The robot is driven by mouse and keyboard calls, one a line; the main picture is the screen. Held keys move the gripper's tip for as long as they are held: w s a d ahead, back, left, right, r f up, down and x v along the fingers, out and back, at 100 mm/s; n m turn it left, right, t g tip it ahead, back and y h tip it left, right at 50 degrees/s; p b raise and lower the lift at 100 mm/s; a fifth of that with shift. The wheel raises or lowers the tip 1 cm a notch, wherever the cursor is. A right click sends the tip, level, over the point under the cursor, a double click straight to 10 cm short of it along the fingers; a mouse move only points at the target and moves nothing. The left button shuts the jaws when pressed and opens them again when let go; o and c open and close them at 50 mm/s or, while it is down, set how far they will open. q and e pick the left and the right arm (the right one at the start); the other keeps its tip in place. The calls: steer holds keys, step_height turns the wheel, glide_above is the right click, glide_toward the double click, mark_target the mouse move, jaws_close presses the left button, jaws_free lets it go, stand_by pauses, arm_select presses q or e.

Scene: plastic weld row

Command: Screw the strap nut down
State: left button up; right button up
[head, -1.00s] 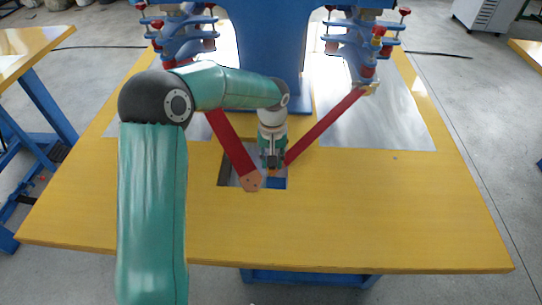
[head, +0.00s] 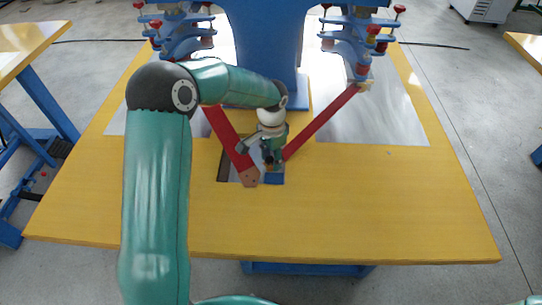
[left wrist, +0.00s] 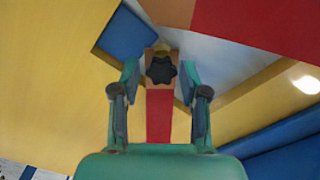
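The strap nut looks like a dark star-shaped knob (left wrist: 160,69) on the copper-coloured end of a red strap (left wrist: 159,115) in the left wrist view. My left gripper (left wrist: 160,72) is open, with one finger on each side of the knob and gaps between. In the head view my left gripper (head: 265,158) hides the knob, over the inner end of the right red strap (head: 322,121). The left red strap (head: 228,143) ends in a copper-coloured tip (head: 250,177) beside it. My right gripper is not in view.
A blue block (head: 274,179) lies under the gripper at a recess in the yellow table (head: 370,200). A blue column (head: 262,50) and blue clamp units with red knobs (head: 360,35) stand behind. The front of the table is clear.

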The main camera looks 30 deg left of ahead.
arm_select(q)
steer(key=shift+w, duration=0.1)
steer(key=n+b, duration=0.2)
steer(key=n, duration=0.1)
steer(key=shift+a+f+n, duration=0.1)
steer(key=shift+n, duration=0.3)
steer(key=n+b, duration=0.1)
steer(key=n, duration=0.3)
steer(key=shift+a+n+b, duration=0.1)
steer(key=shift+n+b, duration=0.2)
steer(key=shift+b, duration=0.05)
steer(key=n+b, duration=0.1)
steer(key=n, duration=0.5)
steer(key=shift+a+b, duration=0.15)
steer(key=shift+b, duration=0.25)
steer(key=n, duration=0.3)
steer(key=shift+b, duration=0.35)
steer(key=shift+s+a+r+n, duration=0.1)
steer(key=shift+r+n, duration=0.05)
steer(key=shift+n, duration=0.4)
steer(key=shift+s+r+n, duration=0.1)
steer(key=shift+n, duration=0.45)
steer(key=shift+f, duration=0.1)
